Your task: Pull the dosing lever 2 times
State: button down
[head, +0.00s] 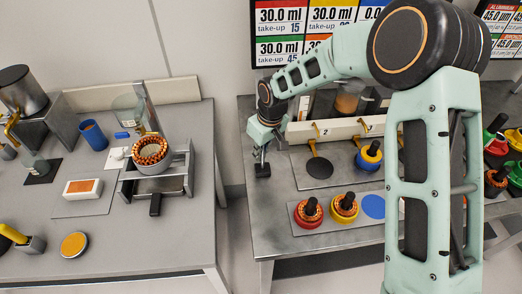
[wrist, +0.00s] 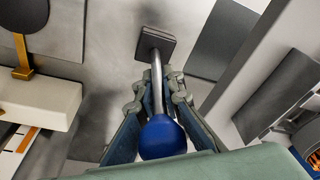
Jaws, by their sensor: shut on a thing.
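My gripper (head: 263,150) is directly above the base. In the wrist view, my gripper's fingers (wrist: 160,90) are closed around the lever, with the knob between them. In the head view the gripper hides the knob and most of the rod.
A white numbered bar (head: 335,131) with a dark round pad (head: 319,167) is just right of the lever. A plate with red and yellow stators (head: 309,211) lies in front. The left table (head: 130,235) stands across a gap, carrying a copper-wound stator (head: 150,150) in a fixture.

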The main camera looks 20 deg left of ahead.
jog(key=c, duration=2)
grip_release()
jog(key=shift+c, duration=0.2)
jog(key=v, duration=1.2)
